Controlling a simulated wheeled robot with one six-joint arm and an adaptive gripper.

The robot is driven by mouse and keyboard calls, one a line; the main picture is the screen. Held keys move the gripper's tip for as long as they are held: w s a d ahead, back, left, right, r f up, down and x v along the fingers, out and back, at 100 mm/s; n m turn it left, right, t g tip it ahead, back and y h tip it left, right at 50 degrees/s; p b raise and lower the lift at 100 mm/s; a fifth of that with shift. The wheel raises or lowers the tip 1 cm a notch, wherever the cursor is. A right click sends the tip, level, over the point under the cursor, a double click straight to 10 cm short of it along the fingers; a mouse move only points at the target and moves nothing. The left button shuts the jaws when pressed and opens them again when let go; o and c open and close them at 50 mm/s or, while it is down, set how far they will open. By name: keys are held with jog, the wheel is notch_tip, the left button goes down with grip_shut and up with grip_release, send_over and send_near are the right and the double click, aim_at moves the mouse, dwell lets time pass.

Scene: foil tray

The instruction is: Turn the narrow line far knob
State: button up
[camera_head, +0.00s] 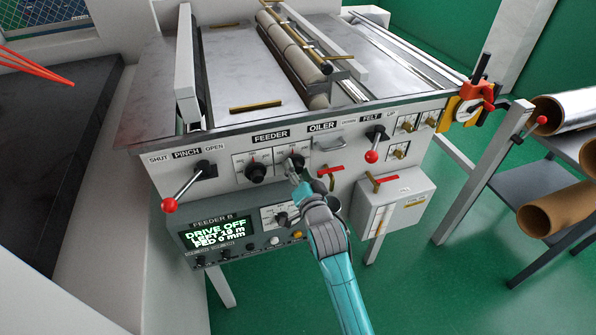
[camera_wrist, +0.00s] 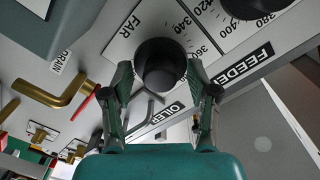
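The far knob (camera_wrist: 161,65) is a round black knob on a white plate marked FAR, with a number scale that includes 340 and 360. In the head view the far knob (camera_head: 295,162) is the right one of two under the FEEDER label, partly behind my gripper. My gripper (camera_head: 292,178) is at the panel front. In the wrist view my gripper (camera_wrist: 160,75) has its two fingers apart, one on each side of the far knob. A small gap seems to show on each side; whether a finger touches it I cannot tell. The knob's pointer mark is not clear.
A second black knob (camera_head: 256,172) sits close to the left. A red-ball PINCH lever (camera_head: 170,204) is further left, a red-ball FELT lever (camera_head: 372,156) to the right. A brass drain valve (camera_wrist: 50,92) is near my gripper. A display box (camera_head: 228,236) reading DRIVE OFF is below.

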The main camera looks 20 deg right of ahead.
jog(key=s, duration=1.2)
jog(key=shift+a, duration=0.2)
jog(key=shift+r, duration=0.1)
jog(key=s+f+n+g, duration=0.15)
jog(key=s+f, duration=0.35)
jog(key=s, duration=0.5)
jog(key=s+f+n, duration=0.3)
jog(key=s+f, duration=0.1)
jog(key=s, duration=0.7)
jog(key=s+r+n+g, duration=0.1)
jog(key=s+r+n, duration=0.2)
jog(key=s, duration=1.8)
jog(key=shift+d+n, duration=0.2)
jog(key=shift+n, duration=0.65)
